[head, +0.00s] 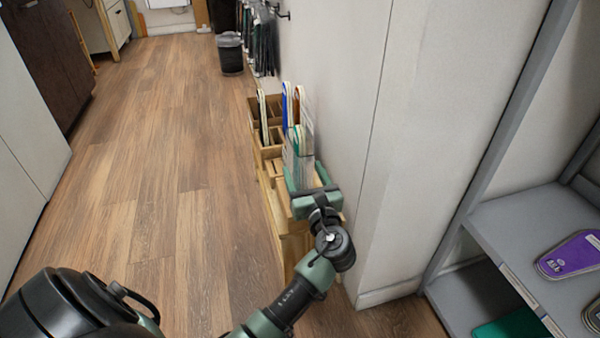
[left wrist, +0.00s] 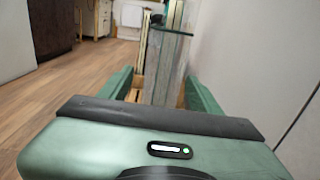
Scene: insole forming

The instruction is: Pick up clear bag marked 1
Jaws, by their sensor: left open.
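A clear, greyish bag (head: 299,158) stands upright in the wooden rack (head: 284,240) along the wall. No number can be read on it. In the left wrist view the clear bag (left wrist: 166,66) stands between the two green fingers, with space on both sides. My left gripper (head: 307,178) is open at the near end of the rack, with its fingers either side of the bag. It also shows in the left wrist view (left wrist: 160,88). The bag's lower part is hidden by the gripper and rack. My right gripper is not in view.
Other upright sheets, blue (head: 287,105) and brown, stand just behind the bag. The white wall (head: 400,150) is close on the right. A grey shelf (head: 510,225) holds a purple insole (head: 572,256). A bin (head: 230,54) stands farther back. The wooden floor at left is clear.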

